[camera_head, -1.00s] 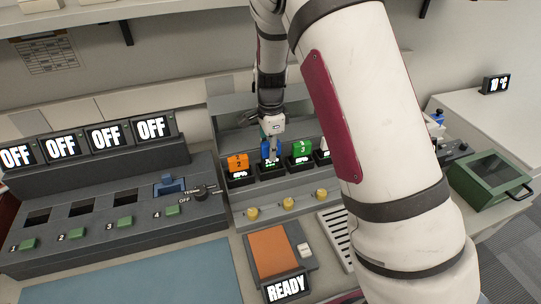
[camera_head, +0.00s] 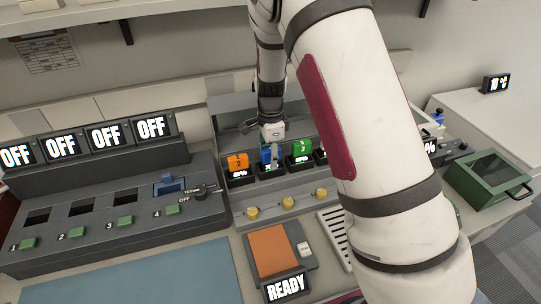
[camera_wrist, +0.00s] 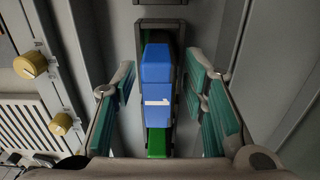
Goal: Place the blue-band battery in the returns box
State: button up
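A blue battery (camera_head: 268,157) with a white mark stands in the middle rack, between an orange battery (camera_head: 238,163) and a green battery (camera_head: 300,149). In the wrist view the blue battery (camera_wrist: 157,90) lies between the two teal-padded fingers of my gripper (camera_wrist: 167,100). The fingers are open, with gaps on both sides. In the head view my gripper (camera_head: 273,140) is right above the blue battery and partly hides it. Another blue piece (camera_head: 170,186) sits in slot 4 of the left charger. A green lidded box (camera_head: 490,179) with a handle stands at the right; no label shows whether it is the returns box.
The left charger (camera_head: 100,218) has several OFF displays. A device with an orange pad (camera_head: 270,252) and a READY sign stands in front of the rack. Yellow knobs (camera_head: 289,203) line the rack's front. My arm hides the area right of the rack.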

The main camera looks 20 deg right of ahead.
notch_tip(320, 180, up, 7)
jog(key=shift+s+r, duration=0.15)
jog(key=shift+r, duration=0.6)
jog(key=s+r+n+t+y, duration=0.1)
jog(key=s+r+n+t, duration=0.1)
jog(key=s+r+n, duration=1)
jog(key=s+r+n+t, duration=0.1)
jog(key=s+r+n, duration=0.1)
jog(key=s, duration=0.7)
jog(key=s+r+n+t+h, duration=0.1)
jog(key=s+r+n, duration=0.2)
jog(key=s, duration=0.6)
jog(key=shift+s+d+r+n, duration=0.2)
jog(key=shift+s+r+n, duration=0.15)
jog(key=shift+n, duration=0.15)
